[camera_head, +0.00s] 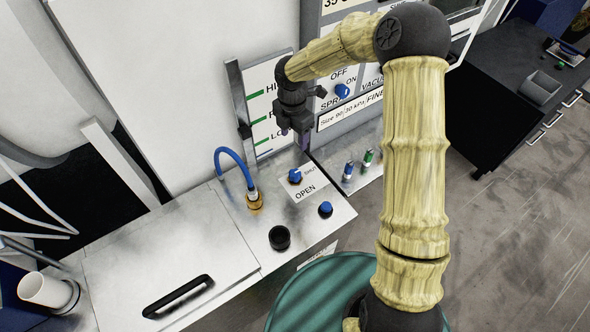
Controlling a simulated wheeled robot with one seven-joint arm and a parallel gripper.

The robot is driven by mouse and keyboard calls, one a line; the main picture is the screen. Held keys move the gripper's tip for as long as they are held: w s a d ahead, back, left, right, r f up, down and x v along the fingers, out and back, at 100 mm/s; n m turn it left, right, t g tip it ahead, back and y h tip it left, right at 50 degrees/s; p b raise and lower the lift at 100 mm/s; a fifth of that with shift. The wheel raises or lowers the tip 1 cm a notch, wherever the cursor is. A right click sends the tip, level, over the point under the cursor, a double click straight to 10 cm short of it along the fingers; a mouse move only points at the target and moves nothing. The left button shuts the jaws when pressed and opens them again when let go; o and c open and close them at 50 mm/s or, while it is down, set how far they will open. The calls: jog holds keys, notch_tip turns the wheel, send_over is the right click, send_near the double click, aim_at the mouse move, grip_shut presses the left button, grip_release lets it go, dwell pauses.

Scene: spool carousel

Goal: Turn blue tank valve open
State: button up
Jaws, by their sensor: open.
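A blue knob (295,175) sits on the steel top beside a white label plate (308,190) marked "SHUT" and "OPEN". Its pale mark appears turned toward the "SHUT" side; it is small in view. My gripper (302,145) points down just behind and above this knob, apart from it, open and empty. Its fingertips are small and partly dark against the panel. A second blue knob (325,208) stands nearer the front edge. A blue hose (236,158) curves down to a brass fitting (254,200) left of the label plate.
A black knob (279,238) stands near the front. An upright panel with a level gauge (268,105) and a blue ON/OFF knob (342,90) rises behind my gripper. Small blue (348,170) and green (368,158) fittings stand to the right. A lid handle (178,296) lies front left.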

aim_at(295, 172)
jog(key=f+p, duration=0.2)
jog(key=f, duration=0.6)
jog(key=f+p, duration=0.2)
jog(key=f, duration=0.7)
jog(key=shift+s+d, duration=0.2)
jog(key=c, duration=1)
